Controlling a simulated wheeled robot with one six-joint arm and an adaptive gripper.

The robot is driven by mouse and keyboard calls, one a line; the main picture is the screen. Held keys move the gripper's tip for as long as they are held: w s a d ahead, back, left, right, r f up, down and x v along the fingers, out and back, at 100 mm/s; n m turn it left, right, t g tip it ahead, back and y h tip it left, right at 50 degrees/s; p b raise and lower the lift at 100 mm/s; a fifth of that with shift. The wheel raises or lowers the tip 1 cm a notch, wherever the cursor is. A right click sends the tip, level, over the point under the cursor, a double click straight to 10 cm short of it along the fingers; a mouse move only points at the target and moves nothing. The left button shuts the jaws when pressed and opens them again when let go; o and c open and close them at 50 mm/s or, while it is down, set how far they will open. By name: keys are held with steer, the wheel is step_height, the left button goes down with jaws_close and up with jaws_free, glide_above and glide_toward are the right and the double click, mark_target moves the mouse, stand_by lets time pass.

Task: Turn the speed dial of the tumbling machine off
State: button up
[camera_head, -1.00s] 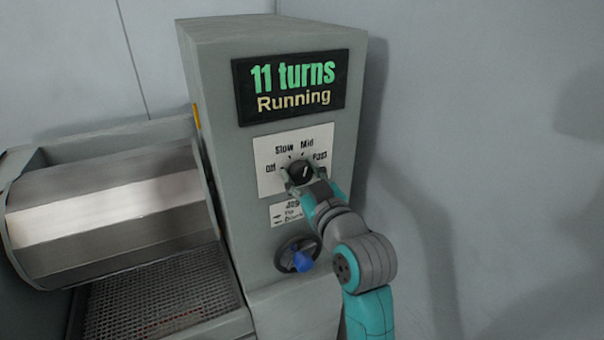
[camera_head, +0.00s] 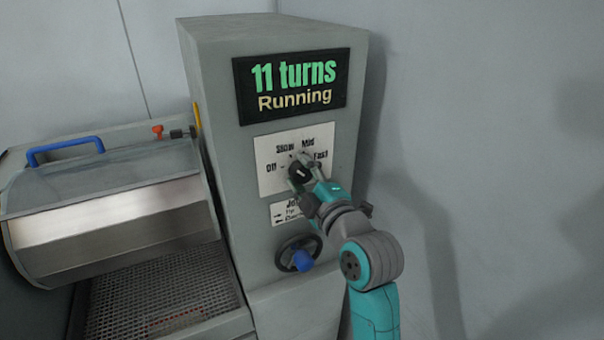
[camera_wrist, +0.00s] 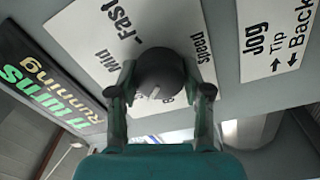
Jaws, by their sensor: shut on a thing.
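The speed dial (camera_head: 299,173) is a round black knob with a white mark, on a white panel (camera_head: 324,140) labelled Off, Slow, Mid and Fast. My gripper (camera_head: 300,175) is shut on the dial. In the wrist view the dial (camera_wrist: 160,72) sits between the two fingers, one on each side. Its white mark shows there, but I cannot tell exactly which label it meets. The fingers and dial hide the Slow label in the wrist view. The machine's display (camera_head: 292,85) reads "11 turns" and "Running".
A handwheel with a blue knob (camera_head: 303,260) is just below my gripper, under the Jog label. The metal drum (camera_head: 120,215) with a blue handle (camera_head: 65,148) is on the left, above a mesh tray (camera_head: 165,290). A bare wall lies to the right.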

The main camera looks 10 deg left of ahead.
steer(key=n, duration=0.6)
steer(key=shift+f+n, duration=0.1)
steer(key=shift+n, duration=0.3)
stand_by(0.4)
steer(key=o, duration=1.2)
steer(key=shift+c, duration=0.2)
steer(key=v, duration=1.2)
steer(key=shift+w, duration=0.1)
